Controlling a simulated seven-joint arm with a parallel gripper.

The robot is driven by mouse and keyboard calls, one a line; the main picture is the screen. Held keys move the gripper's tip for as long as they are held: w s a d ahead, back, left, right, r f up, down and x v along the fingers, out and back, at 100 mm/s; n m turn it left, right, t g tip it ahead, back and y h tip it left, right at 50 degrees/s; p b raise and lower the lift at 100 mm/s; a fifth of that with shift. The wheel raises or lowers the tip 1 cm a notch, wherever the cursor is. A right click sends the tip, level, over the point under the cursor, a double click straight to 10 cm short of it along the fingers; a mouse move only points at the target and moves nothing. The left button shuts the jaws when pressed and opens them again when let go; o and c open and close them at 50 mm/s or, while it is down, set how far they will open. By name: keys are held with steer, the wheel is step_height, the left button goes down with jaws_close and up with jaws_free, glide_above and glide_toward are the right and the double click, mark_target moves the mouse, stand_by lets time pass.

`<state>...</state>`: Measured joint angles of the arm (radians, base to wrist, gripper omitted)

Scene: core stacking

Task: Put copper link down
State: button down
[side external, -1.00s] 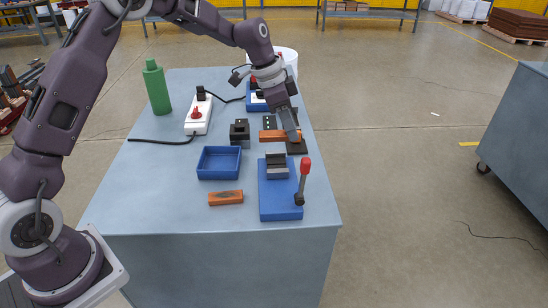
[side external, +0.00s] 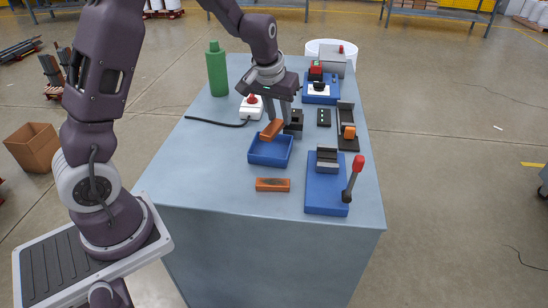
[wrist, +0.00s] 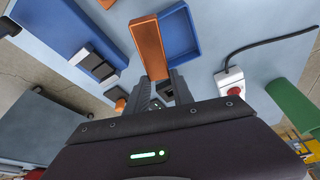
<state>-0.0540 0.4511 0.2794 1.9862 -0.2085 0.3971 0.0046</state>
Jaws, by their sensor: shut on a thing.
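My gripper (side external: 282,118) is shut on a copper link (side external: 271,130), an orange-brown bar. The bar is above the back left part of a shallow blue tray (side external: 270,160); I cannot tell the exact gap. In the wrist view the copper link (wrist: 149,46) sticks out from between my fingertips (wrist: 155,80), with the tray (wrist: 184,32) beside and beneath it. A second copper-coloured bar (side external: 272,185) with a dark top mark lies on the table in front of the tray.
A blue base with a grey block and red-knobbed lever (side external: 326,195) stands right of the tray. A black fixture (side external: 347,112) with an orange piece stands behind it. A dark block (side external: 294,118), a white box with red knob (side external: 251,108) and a green bottle (side external: 217,70) are near.

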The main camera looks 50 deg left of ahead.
steer(key=w+a+n+y, duration=0.1)
steer(key=w+a+n, duration=0.1)
steer(key=a+n, duration=0.15)
glide_toward(275, 143)
steer(key=shift+m, duration=0.35)
steer(key=x, duration=0.5)
steer(key=shift+w+a+f, duration=0.1)
steer(key=shift+a+f, duration=0.1)
steer(key=shift+d+f+g, duration=0.15)
steer(key=shift+f+g, duration=0.15)
steer(key=shift+f, duration=0.05)
steer(key=c, duration=1.1)
jaws_free()
steer(key=shift+c, duration=0.2)
steer(key=shift+o, duration=0.2)
steer(key=shift+r, duration=0.1)
steer(key=shift+w, duration=0.1)
